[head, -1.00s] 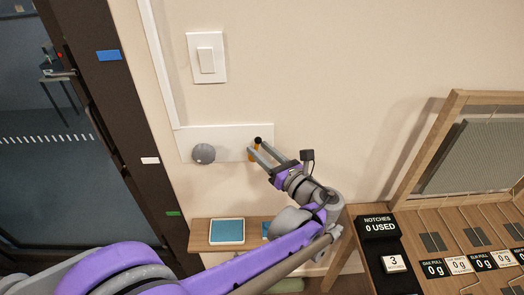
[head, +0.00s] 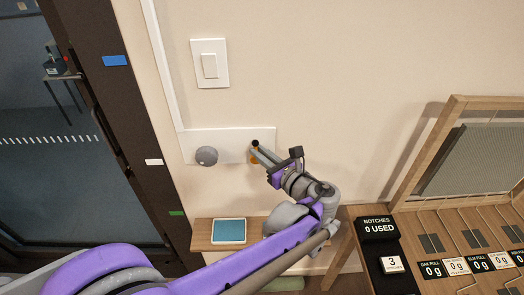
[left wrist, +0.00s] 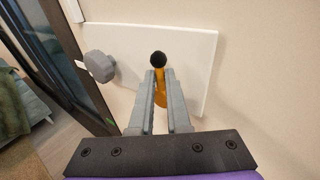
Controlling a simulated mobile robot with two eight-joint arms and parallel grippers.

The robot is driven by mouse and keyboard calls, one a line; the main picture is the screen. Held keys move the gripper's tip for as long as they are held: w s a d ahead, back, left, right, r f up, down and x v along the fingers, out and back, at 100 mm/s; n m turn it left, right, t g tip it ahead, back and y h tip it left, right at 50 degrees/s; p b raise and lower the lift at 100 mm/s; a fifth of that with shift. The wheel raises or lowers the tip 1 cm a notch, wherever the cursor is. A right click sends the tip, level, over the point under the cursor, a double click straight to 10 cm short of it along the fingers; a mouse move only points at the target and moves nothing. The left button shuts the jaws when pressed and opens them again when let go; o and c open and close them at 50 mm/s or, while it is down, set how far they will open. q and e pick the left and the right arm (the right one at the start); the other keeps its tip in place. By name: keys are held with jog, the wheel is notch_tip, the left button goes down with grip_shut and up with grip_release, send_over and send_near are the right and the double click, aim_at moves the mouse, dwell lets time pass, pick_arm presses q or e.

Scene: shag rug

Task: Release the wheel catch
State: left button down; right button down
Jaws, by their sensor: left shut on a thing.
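A white plate (head: 230,135) on the wall carries a round grey wheel-like knob (head: 206,156) on its left and an orange lever (head: 254,159) with a black ball tip (head: 255,143) on its right. My left gripper (head: 261,153) is shut on the orange lever, just below the ball. In the left wrist view the two grey fingers (left wrist: 160,88) lie either side of the lever (left wrist: 160,90), with the black ball (left wrist: 158,58) above the fingertips. The grey knob (left wrist: 100,66) is apart, to the left. My right gripper is out of view.
A white switch (head: 209,64) is above the plate. A dark door frame (head: 130,130) stands at the left. A small wooden shelf (head: 203,235) with a blue-topped box (head: 229,231) is below. A wooden table (head: 440,260) with labels is at the right.

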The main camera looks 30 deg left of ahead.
pick_arm(q)
jog(key=c, duration=0.9)
grip_release()
jog(key=shift+d, duration=0.1)
jog(key=v, duration=1)
jog(key=shift+s+d, duration=0.2)
jog(key=shift+d, duration=0.1)
